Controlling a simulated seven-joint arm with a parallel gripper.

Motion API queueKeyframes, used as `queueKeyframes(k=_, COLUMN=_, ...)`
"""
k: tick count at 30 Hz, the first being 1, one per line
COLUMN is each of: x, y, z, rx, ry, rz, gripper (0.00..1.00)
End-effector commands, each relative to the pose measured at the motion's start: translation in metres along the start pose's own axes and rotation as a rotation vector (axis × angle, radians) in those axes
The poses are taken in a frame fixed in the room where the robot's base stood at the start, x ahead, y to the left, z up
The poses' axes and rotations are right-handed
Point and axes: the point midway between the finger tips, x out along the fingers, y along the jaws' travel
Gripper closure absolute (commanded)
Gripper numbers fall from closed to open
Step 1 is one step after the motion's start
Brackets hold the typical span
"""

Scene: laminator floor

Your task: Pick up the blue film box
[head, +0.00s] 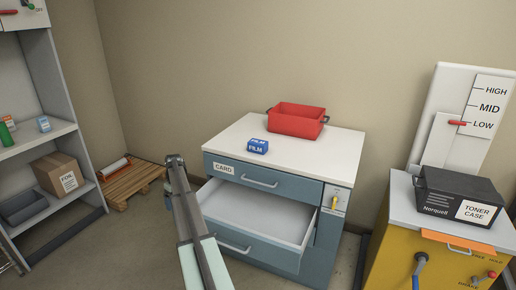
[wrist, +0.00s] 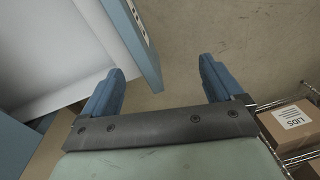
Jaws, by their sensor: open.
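The blue film box (head: 258,147) is a small blue box with white labels reading FILM. It rests on the white top of the drawer cabinet (head: 225,140), near its front left, in the head view. My gripper (head: 174,160) is in front of the cabinet's left side, apart from the box. In the wrist view my gripper (wrist: 158,85) has its two blue fingers spread wide with nothing between them. The film box does not show in the wrist view.
A drawer (head: 290,228) below the CARD drawer (head: 222,169) stands pulled out and looks empty. A red bin (head: 297,122) stands behind the box. A black toner case (head: 440,190) sits on the yellow machine at right. Shelves (head: 45,135) stand at left.

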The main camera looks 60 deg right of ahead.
Motion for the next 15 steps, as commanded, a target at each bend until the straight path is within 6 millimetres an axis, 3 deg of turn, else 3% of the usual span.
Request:
queueKeyframes(k=1, x=-0.018, y=0.034, z=0.000, rx=0.001, ry=0.021, rz=-0.007, gripper=0.06)
queueKeyframes(k=8, x=-0.101, y=0.155, z=0.022, rx=-0.043, ry=0.118, rz=-0.030, gripper=0.06)
queueKeyframes(k=15, x=-0.194, y=0.275, z=0.072, rx=-0.097, ry=0.222, rz=-0.021, gripper=0.06)
